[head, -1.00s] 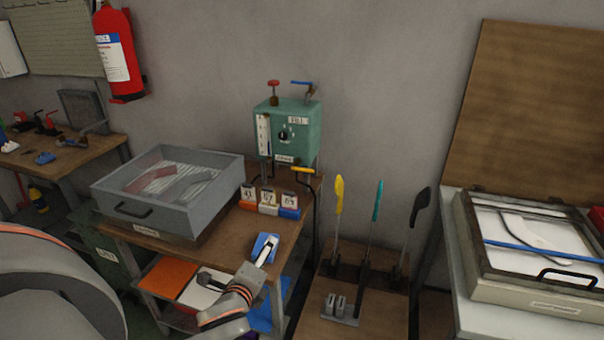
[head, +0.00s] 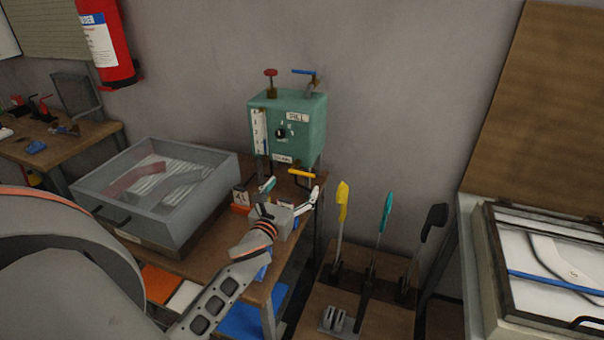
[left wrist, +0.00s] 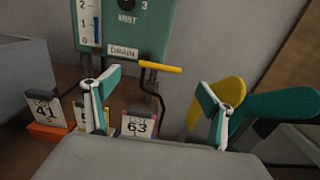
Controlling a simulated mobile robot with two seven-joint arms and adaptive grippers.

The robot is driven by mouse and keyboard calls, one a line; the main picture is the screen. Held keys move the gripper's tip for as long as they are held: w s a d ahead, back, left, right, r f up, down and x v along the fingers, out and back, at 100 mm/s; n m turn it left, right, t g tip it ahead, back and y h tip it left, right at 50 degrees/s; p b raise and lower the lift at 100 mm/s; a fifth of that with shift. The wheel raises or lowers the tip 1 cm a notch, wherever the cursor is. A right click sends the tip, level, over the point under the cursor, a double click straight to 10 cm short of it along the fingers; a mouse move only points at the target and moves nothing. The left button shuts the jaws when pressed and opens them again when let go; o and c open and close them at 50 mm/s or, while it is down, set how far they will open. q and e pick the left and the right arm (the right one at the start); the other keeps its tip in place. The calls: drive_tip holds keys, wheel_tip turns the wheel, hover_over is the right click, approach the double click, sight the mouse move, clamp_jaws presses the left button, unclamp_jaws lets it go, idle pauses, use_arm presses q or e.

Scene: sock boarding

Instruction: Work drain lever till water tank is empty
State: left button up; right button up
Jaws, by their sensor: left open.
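The green water tank (head: 288,125) stands against the wall at the back of the workbench, with a white level gauge (head: 259,132) and a black dial on its front. The yellow drain lever (head: 302,173) sticks out to the right below the tank, beside the DRAIN label (left wrist: 123,52). My left gripper (head: 291,190) is open and empty, just in front of and below the lever. In the left wrist view, the lever (left wrist: 162,67) lies ahead between the fingertips, apart from them.
Number cards (left wrist: 47,108) on coloured bases stand on the bench below the tank. A lidded grey box (head: 155,190) is at the left. Yellow, teal and black upright handles (head: 342,202) stand on a lower stand at the right. A red knob and blue lever (head: 304,72) top the tank.

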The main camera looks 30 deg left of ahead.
sight(301, 174)
use_arm(q)
drive_tip(key=x, duration=0.5)
drive_tip(key=shift+w+a, duration=0.1)
drive_tip(key=shift+w, duration=0.45)
